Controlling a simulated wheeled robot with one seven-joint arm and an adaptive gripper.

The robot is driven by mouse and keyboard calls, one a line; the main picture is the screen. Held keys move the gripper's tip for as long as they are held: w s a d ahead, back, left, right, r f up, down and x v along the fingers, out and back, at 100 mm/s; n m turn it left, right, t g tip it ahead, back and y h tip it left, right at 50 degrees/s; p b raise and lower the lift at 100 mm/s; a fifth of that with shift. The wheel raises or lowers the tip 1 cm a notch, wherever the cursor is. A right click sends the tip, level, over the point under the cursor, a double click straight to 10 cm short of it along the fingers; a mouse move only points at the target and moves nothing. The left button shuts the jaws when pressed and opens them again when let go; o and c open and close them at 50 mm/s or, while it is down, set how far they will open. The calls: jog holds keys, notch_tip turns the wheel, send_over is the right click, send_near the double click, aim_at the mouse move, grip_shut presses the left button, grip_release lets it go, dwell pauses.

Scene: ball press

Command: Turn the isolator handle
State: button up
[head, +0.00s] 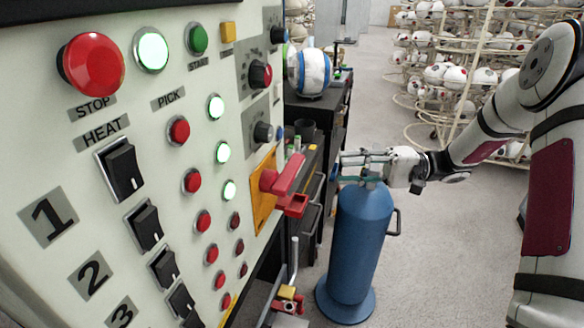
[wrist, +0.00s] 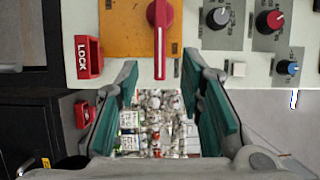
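The red isolator handle (head: 287,175) sits on a yellow-orange plate (head: 263,200) at the right edge of the control panel. In the wrist view the handle (wrist: 160,40) runs up and down the picture over the orange plate (wrist: 120,30). My gripper (head: 345,164) points at the panel from the right, apart from the handle. In the wrist view its two teal-padded fingers (wrist: 163,85) are spread with nothing held. The handle's tip lies between the fingertips in the picture, beyond them.
A red LOCK block (wrist: 89,57) is beside the plate. Knobs (wrist: 218,18) and buttons crowd the panel. A blue gas cylinder (head: 358,235) stands below my gripper. A dark bench (head: 322,112) with a ball machine is behind. Grey floor (head: 440,245) is clear to the right.

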aim_at(298, 173)
jog(key=a+p, duration=0.2)
jog(key=a, duration=1.1)
jog(key=shift+s+a, duration=0.1)
grip_shut()
